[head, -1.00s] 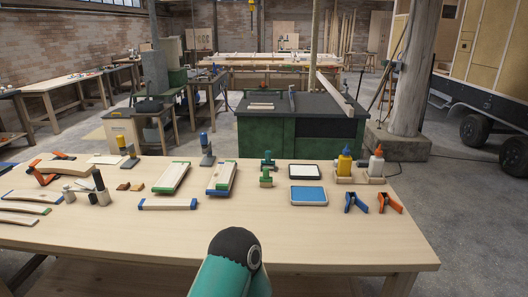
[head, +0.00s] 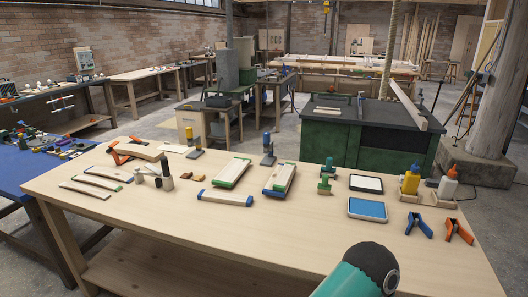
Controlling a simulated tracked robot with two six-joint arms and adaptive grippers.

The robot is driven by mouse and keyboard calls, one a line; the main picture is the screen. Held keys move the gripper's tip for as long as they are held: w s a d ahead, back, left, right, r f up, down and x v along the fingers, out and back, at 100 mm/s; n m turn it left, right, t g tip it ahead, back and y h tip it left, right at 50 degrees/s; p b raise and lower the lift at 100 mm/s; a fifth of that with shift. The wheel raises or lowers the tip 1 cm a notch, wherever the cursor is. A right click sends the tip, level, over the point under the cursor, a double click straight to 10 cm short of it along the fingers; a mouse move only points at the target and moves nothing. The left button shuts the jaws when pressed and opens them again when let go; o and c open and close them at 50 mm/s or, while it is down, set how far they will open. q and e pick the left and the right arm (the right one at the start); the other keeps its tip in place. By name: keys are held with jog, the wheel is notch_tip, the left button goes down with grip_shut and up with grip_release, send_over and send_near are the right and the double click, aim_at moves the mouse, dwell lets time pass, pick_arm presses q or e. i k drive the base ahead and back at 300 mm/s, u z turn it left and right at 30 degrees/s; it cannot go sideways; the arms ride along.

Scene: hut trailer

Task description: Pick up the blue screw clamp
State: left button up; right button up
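A grey upright tool with a blue top (head: 268,148) stands at the back of the light wooden workbench (head: 200,232), just behind two stacked boards; it looks like the blue screw clamp. A similar tool with a yellow top (head: 191,138) stands to its left. A blue spring-type clamp (head: 419,226) lies at the right end of the bench, beside an orange one (head: 459,231). A teal and black link of my arm shows at the bottom right. Neither of my grippers is in view, and nothing touches the clamps.
Boards with green and blue ends (head: 231,173) lie mid-bench. A green tool (head: 325,180), a blue-topped tray (head: 367,208) and glue bottles (head: 411,180) are on the right. The bench front is clear.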

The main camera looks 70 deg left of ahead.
aim_at(268, 161)
jog(key=z, duration=0.2)
jog(key=i, duration=4.5)
jog(key=u, duration=2.8)
jog(key=i, duration=0.9)
jog(key=u, duration=0.05)
